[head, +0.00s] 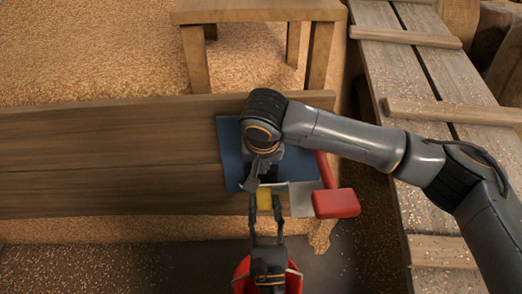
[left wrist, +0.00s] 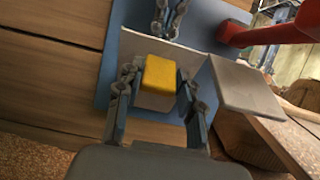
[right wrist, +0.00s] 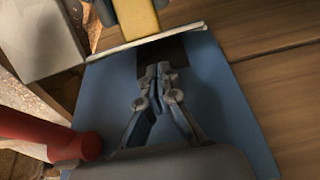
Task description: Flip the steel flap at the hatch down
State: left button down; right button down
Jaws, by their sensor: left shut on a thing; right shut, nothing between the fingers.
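A blue plate (head: 229,150) is fixed to the wooden wall around a dark hatch opening (right wrist: 176,52). The pale steel flap (left wrist: 140,45) stands out from the plate at the opening's lower edge; the right wrist view shows it nearly edge-on (right wrist: 150,40). A yellow-topped block (left wrist: 160,73) sits against the flap's underside; I cannot tell whether they are joined. My left gripper (head: 265,205) is shut on this block from below. My right gripper (right wrist: 158,75) is shut and empty, just above the flap in front of the opening. In the head view its hand (head: 252,182) partly hides the opening.
A red lever (head: 335,203) and a flat grey plate (head: 302,199) are right of the hatch. A red bucket (head: 243,278) stands below, behind my left gripper. A wooden bench (head: 260,12) stands on grain behind the wall; a plank ramp (head: 400,50) runs at right.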

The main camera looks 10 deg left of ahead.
aim_at(262, 185)
pick_arm(q)
jog(key=shift+w+a+f, duration=0.1)
jog(key=shift+w+f, duration=0.05)
jog(key=shift+f, duration=0.15)
pick_arm(e)
jog(key=shift+s+d+f, duration=0.2)
jog(key=shift+s+f, duration=0.45)
jog(key=shift+s, duration=0.25)
jog(key=shift+s+d+f, duration=0.1)
jog(key=shift+s+f, duration=0.45)
jog(key=shift+s, duration=0.2)
jog(key=shift+s+f, duration=0.1)
pick_arm(q)
jog(key=shift+r, duration=0.1)
jog(key=c, duration=0.8)
grip_release()
jog(key=shift+w, duration=0.1)
jog(key=shift+c, duration=0.2)
pick_arm(e)
jog(key=shift+w, duration=0.2)
